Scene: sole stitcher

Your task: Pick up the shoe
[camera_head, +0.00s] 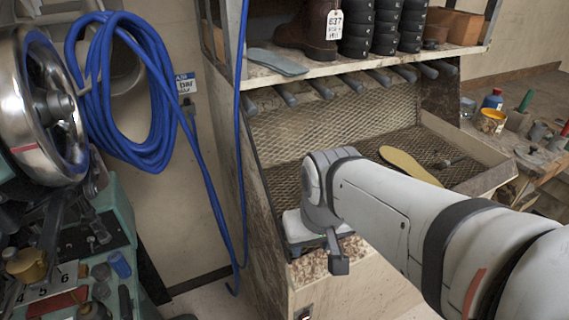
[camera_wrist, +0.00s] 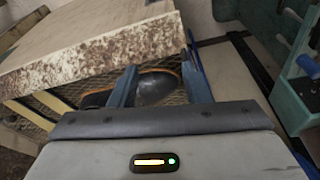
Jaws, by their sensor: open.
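A dark shoe with a tan edge (camera_wrist: 155,88) lies on wire mesh in the wrist view, partly covered by the left finger. My gripper (camera_wrist: 161,72) is open, its two blue fingers spread around part of the shoe in the picture. I cannot tell whether they touch it. In the head view, my gripper (camera_head: 338,262) is low at the front of the mesh bench, and the shoe is not visible there. A brown boot with a white tag (camera_head: 308,30) stands on the upper shelf.
A grey-green insole (camera_head: 277,62) and stacked black rolls (camera_head: 385,25) sit on the shelf. A blue hose (camera_head: 150,90) hangs at the left. A speckled bench edge (camera_wrist: 110,50) is close to the fingers.

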